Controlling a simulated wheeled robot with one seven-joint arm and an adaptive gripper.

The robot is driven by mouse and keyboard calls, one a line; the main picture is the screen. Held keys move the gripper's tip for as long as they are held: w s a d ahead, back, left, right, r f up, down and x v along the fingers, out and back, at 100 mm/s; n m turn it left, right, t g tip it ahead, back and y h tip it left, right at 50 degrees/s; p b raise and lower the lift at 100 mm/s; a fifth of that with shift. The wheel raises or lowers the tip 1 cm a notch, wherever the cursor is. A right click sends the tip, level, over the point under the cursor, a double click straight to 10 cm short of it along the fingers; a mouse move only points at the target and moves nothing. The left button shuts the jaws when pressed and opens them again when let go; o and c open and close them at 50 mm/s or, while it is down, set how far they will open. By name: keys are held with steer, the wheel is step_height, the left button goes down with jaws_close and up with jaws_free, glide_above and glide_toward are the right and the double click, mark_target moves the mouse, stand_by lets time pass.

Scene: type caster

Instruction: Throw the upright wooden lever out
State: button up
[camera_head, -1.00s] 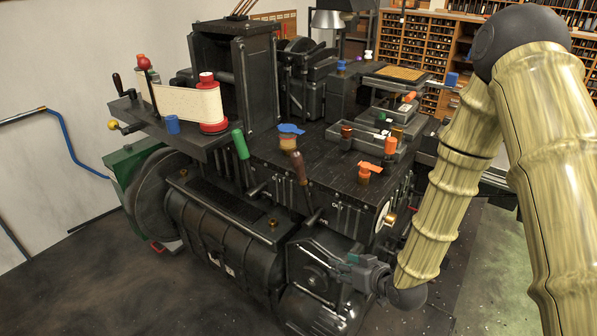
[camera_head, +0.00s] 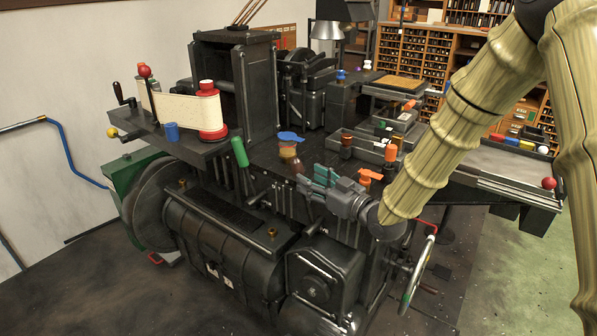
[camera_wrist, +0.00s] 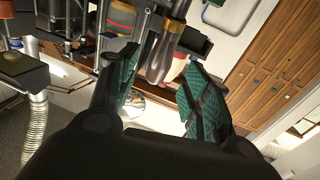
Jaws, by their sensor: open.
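The wooden lever has a dark brown, rounded handle (camera_wrist: 163,54) on a metal rod. In the wrist view it lies between the two teal-padded fingers, toward their tips, with a gap visible on both sides. My gripper (camera_wrist: 165,82) is open and empty around the handle's end. In the head view my gripper (camera_head: 308,184) is at the front of the black machine, pointing left at the lever.
A green-handled lever (camera_head: 240,152) stands to the left. A paper roll with a red spool (camera_head: 209,112) is at the upper left. Open floor lies in front.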

mark_target(303, 174)
steer(key=shift+p+x, duration=0.3)
steer(key=shift+x, duration=2.55)
jaws_close()
